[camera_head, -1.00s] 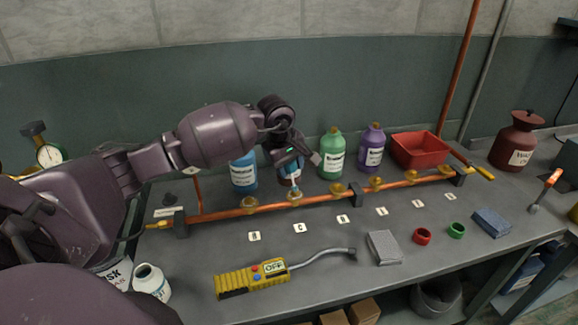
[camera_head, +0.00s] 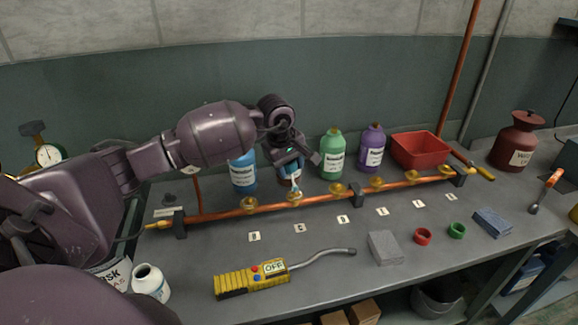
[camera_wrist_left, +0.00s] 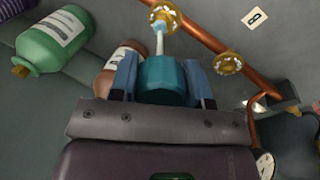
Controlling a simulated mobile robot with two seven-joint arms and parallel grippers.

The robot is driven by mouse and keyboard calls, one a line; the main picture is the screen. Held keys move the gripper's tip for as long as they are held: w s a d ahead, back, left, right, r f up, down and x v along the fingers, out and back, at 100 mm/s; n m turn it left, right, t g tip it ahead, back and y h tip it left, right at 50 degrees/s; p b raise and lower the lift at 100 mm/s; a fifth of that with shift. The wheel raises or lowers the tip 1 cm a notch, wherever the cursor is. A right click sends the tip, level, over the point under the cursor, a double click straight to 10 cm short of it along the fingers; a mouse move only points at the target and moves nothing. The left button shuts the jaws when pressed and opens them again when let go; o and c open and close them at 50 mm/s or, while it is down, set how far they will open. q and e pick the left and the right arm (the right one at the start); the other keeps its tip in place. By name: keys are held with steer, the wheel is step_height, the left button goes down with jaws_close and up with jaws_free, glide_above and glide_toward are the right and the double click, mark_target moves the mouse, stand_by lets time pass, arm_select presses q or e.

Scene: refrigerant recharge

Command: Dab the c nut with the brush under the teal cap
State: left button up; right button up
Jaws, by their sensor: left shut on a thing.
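My left gripper (camera_head: 290,165) is shut on the teal cap (camera_wrist_left: 165,79), which sits between its blue fingers in the left wrist view. A pale brush (camera_wrist_left: 159,42) sticks out from under the cap. Its tip is at the c nut (camera_wrist_left: 161,16), a brass nut on the copper pipe, and appears to touch it. In the head view the c nut (camera_head: 294,197) stands behind the label C (camera_head: 299,228), with the brush directly above it. The gripper hides most of the cap there. My right gripper is not in view.
Other brass nuts sit along the copper pipe (camera_head: 320,195), one close on the left (camera_head: 250,204). Blue (camera_head: 243,175), green (camera_head: 332,157) and purple (camera_head: 372,150) bottles stand behind it. A yellow detector (camera_head: 252,279) and a grey block (camera_head: 385,248) lie in front.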

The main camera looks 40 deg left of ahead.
arm_select(q)
steer(key=shift+f, duration=0.1)
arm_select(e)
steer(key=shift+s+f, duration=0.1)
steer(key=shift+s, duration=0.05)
arm_select(q)
steer(key=shift+r+p, duration=0.8)
steer(key=shift+r, duration=1.45)
steer(key=shift+r+p, duration=0.4)
steer(key=shift+r, duration=0.85)
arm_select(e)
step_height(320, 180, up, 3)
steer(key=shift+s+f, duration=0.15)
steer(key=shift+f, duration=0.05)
arm_select(q)
steer(key=shift+r, duration=0.1)
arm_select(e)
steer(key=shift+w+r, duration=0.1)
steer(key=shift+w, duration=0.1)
